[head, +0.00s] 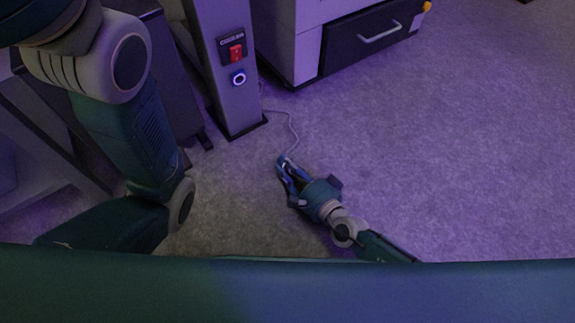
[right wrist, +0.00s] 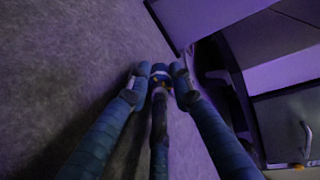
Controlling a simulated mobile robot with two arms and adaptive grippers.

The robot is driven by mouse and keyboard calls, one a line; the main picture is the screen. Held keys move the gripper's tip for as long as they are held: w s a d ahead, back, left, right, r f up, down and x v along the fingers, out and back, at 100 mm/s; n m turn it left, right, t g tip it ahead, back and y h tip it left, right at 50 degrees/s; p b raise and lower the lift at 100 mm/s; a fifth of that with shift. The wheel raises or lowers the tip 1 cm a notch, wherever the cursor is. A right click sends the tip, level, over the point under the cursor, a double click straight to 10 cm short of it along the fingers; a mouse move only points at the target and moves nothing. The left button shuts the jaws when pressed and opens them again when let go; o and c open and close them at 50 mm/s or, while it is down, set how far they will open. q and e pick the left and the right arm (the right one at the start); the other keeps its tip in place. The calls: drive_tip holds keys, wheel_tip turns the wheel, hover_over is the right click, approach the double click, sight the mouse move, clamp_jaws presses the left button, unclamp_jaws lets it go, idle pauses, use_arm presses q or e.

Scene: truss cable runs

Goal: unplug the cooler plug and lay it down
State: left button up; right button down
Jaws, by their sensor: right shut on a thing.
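My right gripper (head: 284,165) is shut on the cooler plug (head: 286,159), low over the floor in front of the grey post. A thin grey cable (head: 294,130) runs from the plug up past the post's right side. In the right wrist view, the fingers of my right gripper (right wrist: 158,78) close around the plug, and a small pale and blue part (right wrist: 160,70) shows between the tips. The plug is apart from the blue-ringed round socket (head: 239,78) on the post. I cannot tell whether the plug touches the floor. My left gripper is out of view.
The grey post (head: 236,108) carries a red switch (head: 236,51) above the socket. A white cabinet with a dark drawer (head: 360,45) stands behind at right. A dark rack (head: 45,125) stands at left. The carpet (head: 450,150) to the right is clear.

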drive_tip(key=c, duration=1.4)
unclamp_jaws()
drive_tip(key=shift+c, duration=0.2)
drive_tip(key=shift+f, duration=0.1)
drive_tip(key=shift+s+d, duration=0.1)
drive_tip(key=shift+s, duration=0.05)
drive_tip(key=v, duration=0.7)
drive_tip(key=shift+s+d, duration=0.1)
